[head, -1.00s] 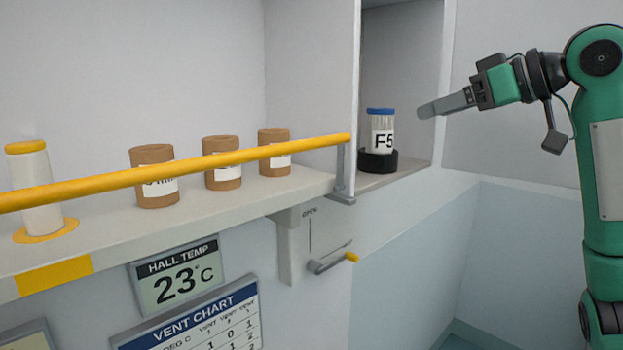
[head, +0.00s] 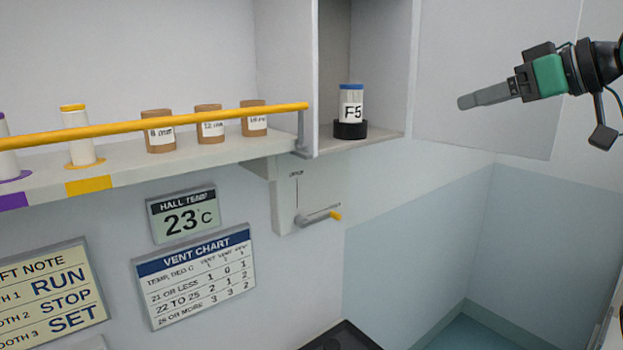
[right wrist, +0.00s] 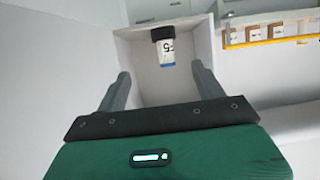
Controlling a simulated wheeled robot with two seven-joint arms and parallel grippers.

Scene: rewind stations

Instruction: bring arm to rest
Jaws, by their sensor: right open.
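My right gripper (head: 468,102) is raised in the air at the upper right of the head view, with its grey fingers pointing left. It is empty. In the right wrist view the two fingers of my right gripper (right wrist: 160,85) stand wide apart with nothing between them. My left gripper is not in view.
A yellow rail (head: 200,127) runs along a shelf with several brown jars (head: 210,124) and a yellow-capped white cylinder (head: 78,140). Below hang a lever with a yellow tip (head: 334,216), a 23 C display (head: 183,216) and a vent chart (head: 196,277). Space around my right gripper is free.

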